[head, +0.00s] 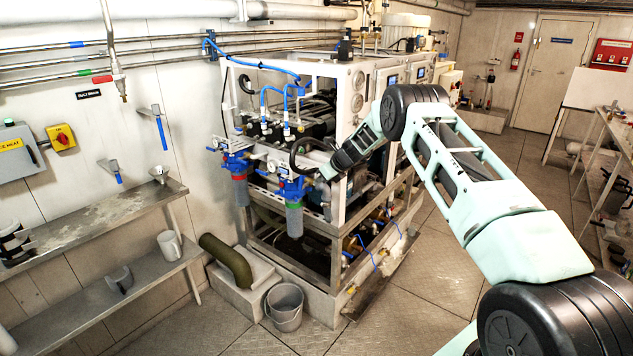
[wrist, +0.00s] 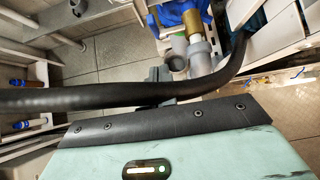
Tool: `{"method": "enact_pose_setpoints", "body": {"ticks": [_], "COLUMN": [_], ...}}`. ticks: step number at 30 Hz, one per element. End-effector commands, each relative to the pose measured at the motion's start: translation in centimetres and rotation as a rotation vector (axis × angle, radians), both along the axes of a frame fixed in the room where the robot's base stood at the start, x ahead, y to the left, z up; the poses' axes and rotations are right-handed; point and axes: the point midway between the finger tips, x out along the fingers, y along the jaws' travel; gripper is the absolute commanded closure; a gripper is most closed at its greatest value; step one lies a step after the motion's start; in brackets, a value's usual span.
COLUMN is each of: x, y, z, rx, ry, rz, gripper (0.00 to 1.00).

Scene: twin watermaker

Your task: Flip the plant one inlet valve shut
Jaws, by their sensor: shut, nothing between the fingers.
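I cannot single out the plant one inlet valve for certain. In the head view, blue fittings with small red parts (head: 290,184) sit atop a clear filter housing (head: 294,218) at the near corner of the white-framed machine. My gripper (head: 327,172) is just right of these fittings, shut and empty; contact cannot be told. In the wrist view, my dark gripper fingers (wrist: 158,82) are partly hidden behind a black hose (wrist: 90,99). Beyond them are a grey pipe fitting with a brass-coloured collar (wrist: 193,50) and a blue part (wrist: 180,12).
A second blue-headed filter (head: 237,162) stands to the left. The black hose crosses close to my wrist. A grey bucket (head: 284,306) and a green pipe elbow (head: 226,260) are low in front. A steel shelf (head: 95,225) lines the left wall.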

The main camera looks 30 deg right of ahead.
Motion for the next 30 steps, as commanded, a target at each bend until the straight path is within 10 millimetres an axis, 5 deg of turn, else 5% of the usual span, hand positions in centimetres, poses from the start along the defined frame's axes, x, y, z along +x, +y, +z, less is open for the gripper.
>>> {"method": "enact_pose_setpoints", "body": {"ticks": [15, 30], "x": [-3.2, -3.5], "y": [-1.2, -1.3], "z": [7.9, 8.7], "rx": [-0.005, -0.003], "ry": [-0.008, -0.006], "rz": [0.000, 0.001], "gripper": [1.00, 1.00]}}
